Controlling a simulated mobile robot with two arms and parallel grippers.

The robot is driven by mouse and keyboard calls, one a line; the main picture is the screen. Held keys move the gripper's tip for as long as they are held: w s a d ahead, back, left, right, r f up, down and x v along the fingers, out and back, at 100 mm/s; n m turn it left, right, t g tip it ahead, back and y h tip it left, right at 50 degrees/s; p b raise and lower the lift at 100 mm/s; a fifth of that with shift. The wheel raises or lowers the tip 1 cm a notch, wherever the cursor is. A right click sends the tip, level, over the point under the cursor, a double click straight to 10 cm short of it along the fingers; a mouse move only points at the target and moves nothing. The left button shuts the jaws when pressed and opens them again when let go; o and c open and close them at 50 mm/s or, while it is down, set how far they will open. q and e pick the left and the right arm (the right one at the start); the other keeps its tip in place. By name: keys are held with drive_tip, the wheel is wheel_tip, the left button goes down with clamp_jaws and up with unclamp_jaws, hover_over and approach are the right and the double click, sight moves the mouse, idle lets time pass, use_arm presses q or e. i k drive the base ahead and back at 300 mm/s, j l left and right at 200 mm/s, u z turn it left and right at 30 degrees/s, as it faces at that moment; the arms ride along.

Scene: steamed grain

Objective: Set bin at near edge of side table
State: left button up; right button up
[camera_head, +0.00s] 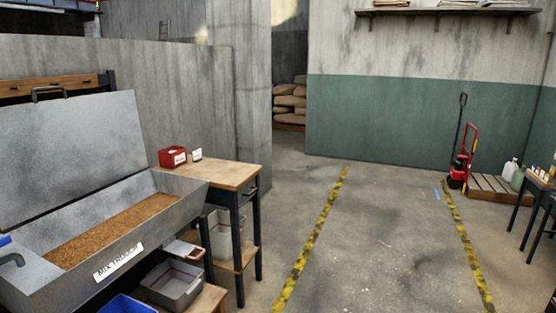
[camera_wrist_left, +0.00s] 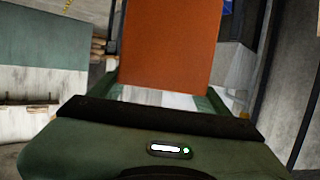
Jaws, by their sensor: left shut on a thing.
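The side table (camera_head: 232,176) has a wooden top and dark legs and stands right of the mixing trough. A small red bin (camera_head: 172,157) with a white label sits at the back left of its top, beside a small white card (camera_head: 197,155). The near part of the top is bare. In the left wrist view, my left gripper (camera_wrist_left: 165,95) is shut on an orange-red, flat-faced thing (camera_wrist_left: 172,45); only one face shows, so I cannot tell if it is a bin. Neither gripper shows in the head view.
The grey mix trough (camera_head: 180,195) holds brown grain, its lid raised. Grey (camera_head: 173,285) and blue (camera_head: 125,304) bins sit low beside it. Open floor (camera_head: 370,230) with yellow-black lines lies to the right. A red pallet jack (camera_head: 464,160) stands by a pallet (camera_head: 490,188).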

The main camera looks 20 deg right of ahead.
sight(227, 173)
drive_tip(key=i+l+z, duration=0.1)
drive_tip(key=i+l, duration=0.3)
drive_tip(key=i+l+z, duration=0.1)
drive_tip(key=i+l, duration=0.25)
drive_tip(key=i+l+z, duration=0.1)
drive_tip(key=i+l, duration=0.2)
drive_tip(key=i, duration=0.25)
drive_tip(key=i+l+z, duration=0.1)
drive_tip(key=i+l, duration=0.2)
drive_tip(key=i, duration=0.15)
